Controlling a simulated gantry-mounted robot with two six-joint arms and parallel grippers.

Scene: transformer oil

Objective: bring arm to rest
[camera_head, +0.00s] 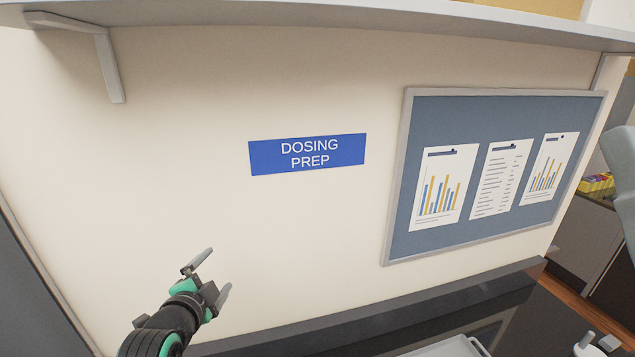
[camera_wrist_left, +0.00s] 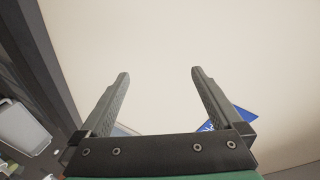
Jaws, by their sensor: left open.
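My left gripper (camera_head: 216,275) is at the lower left of the head view, in front of the cream wall (camera_head: 190,190). Its two fingers are spread with nothing between them. In the left wrist view the same gripper (camera_wrist_left: 160,80) is open and empty, with the wall filling the view beyond its fingers. My right gripper is not in view.
A blue "DOSING PREP" sign (camera_head: 307,168) is on the wall. A pinboard (camera_head: 415,110) with charts hangs to its right. A shelf (camera_head: 350,15) runs along the top. A dark counter (camera_head: 500,312) with a light tray (camera_head: 450,348) is below.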

